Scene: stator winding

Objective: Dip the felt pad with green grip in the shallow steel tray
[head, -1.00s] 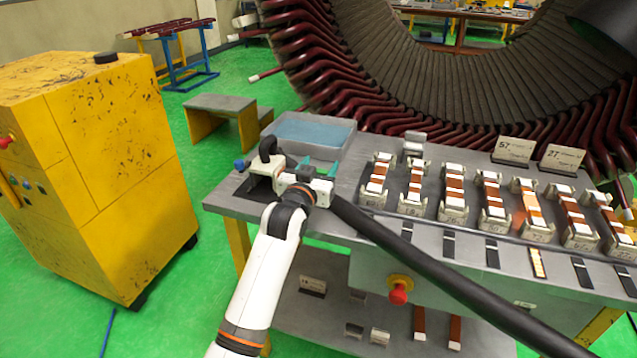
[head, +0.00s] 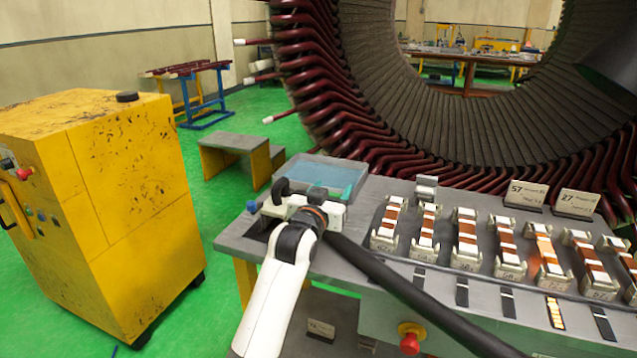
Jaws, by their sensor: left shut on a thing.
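The shallow steel tray (head: 287,179) stands at the left back corner of the workbench and holds a flat blue surface, like liquid. My left gripper (head: 335,204) is at the near side of the tray, seen from behind. It is shut on the felt pad with green grip; a bit of the green grip (head: 347,192) shows past the fingers at the tray's front right edge. The felt itself is hidden, so I cannot tell whether it touches the liquid. My right gripper is not in view.
The grey workbench (head: 232,243) carries a row of banded white blocks (head: 466,240) and two label cards (head: 526,195). A black hose-like bar (head: 400,290) crosses its front. The large stator (head: 365,90) rises behind. A yellow cabinet (head: 95,200) stands at left, with green floor between.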

